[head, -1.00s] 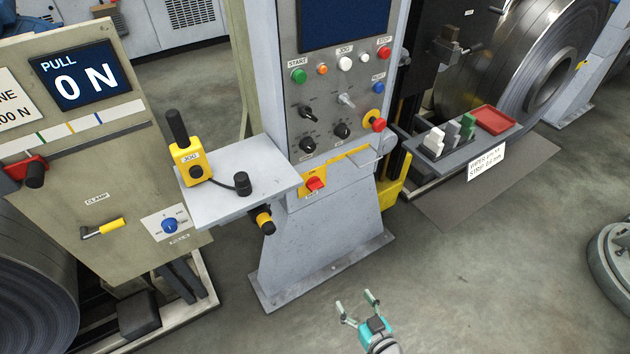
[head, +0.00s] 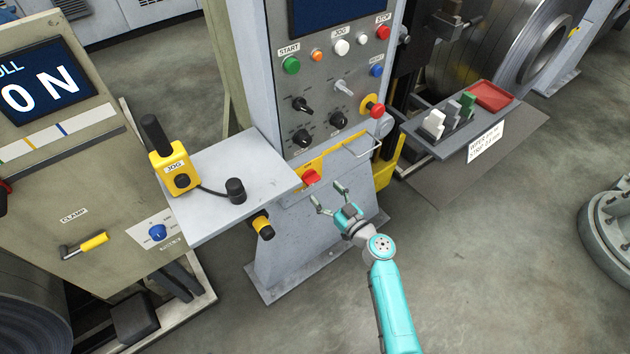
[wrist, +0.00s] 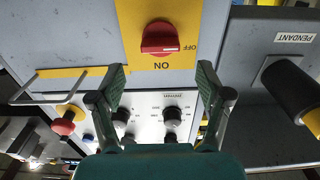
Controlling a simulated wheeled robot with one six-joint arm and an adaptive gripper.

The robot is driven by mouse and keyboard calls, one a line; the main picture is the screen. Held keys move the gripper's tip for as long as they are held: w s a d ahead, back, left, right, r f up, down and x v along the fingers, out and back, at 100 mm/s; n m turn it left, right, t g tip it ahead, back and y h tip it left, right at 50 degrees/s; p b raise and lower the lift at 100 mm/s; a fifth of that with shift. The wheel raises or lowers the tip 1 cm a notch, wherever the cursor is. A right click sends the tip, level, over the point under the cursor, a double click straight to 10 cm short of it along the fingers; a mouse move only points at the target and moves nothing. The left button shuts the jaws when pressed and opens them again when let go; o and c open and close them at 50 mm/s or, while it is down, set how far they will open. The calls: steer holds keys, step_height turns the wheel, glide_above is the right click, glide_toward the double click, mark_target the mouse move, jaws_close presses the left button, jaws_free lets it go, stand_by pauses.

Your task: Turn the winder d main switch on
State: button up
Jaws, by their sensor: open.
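The main switch is a red rotary knob (head: 311,177) on a yellow plate low on the grey control pedestal. In the wrist view, which looks upside down, the red knob (wrist: 160,38) has its grip lying crosswise. A white mark on its right end faces the OFF label (wrist: 193,47). The ON label (wrist: 162,66) is below the knob there. My gripper (head: 329,196) is open and empty, in front of the pedestal and just below and right of the knob. In the wrist view my gripper (wrist: 160,75) has its fingers spread, apart from the knob.
A grey shelf (head: 215,180) with a yellow jog pendant (head: 174,171) juts out left of the knob. A yellow-and-black knob (head: 262,227) sits under it. A wire handle (head: 362,150) and a red emergency button (head: 377,111) are to the right. Open floor lies in front.

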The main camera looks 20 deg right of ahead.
mark_target(315, 182)
steer(key=x, duration=0.5)
steer(key=shift+w+a, duration=0.15)
steer(key=shift+w, duration=0.15)
steer(key=c, duration=1.2)
